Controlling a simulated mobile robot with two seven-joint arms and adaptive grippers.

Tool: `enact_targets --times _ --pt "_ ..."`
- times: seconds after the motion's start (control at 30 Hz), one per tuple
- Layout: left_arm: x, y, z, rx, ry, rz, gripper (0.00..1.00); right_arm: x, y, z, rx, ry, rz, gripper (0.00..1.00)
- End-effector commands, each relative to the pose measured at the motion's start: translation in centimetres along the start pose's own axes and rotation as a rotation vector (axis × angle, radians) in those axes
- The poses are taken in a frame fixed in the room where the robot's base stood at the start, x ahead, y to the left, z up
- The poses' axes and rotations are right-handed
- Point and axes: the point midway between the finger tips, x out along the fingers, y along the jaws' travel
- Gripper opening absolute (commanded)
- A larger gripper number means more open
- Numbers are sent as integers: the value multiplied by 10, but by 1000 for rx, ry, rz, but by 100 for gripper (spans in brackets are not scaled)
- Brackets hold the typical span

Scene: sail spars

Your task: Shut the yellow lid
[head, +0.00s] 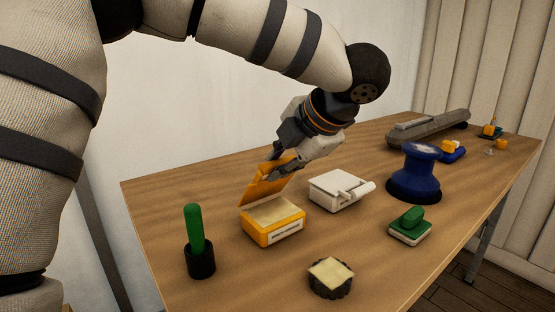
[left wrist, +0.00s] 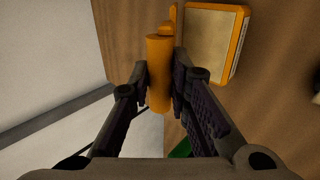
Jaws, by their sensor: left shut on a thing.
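The yellow lid (head: 262,187) stands open, tilted up at the back of the yellow box (head: 276,232) in the head view. The box sits on the table, with a pale inside or filling showing at its top. My left gripper (head: 281,172) comes down from above and is shut on the lid near its upper edge. In the left wrist view the lid (left wrist: 159,75) is edge-on between the two fingers (left wrist: 160,88), and the box (left wrist: 240,45) lies to the right of it. My right gripper is not in view.
A green-handled tool in a black cup (head: 201,262) stands left of the box. A white box (head: 336,190) with a roller-like part is to the right. A dark fluted tin (head: 331,280) is in front. A blue spool (head: 414,180) and a green-topped block (head: 409,226) stand farther right.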

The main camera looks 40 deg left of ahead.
Motion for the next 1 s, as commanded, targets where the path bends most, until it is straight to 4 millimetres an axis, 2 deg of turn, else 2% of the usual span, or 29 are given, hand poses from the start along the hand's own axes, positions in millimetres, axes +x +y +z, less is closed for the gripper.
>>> enact_targets --times 0.2,0.57,0.83,1.0 --pt "-3 -22 0 2 -3 0 0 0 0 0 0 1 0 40" --pt "-4 -26 1 0 -4 -1 0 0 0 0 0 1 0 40" --pt "0 -50 1 2 -5 0 0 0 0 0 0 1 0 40" --pt "0 -54 1 0 -4 -1 0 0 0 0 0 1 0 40"
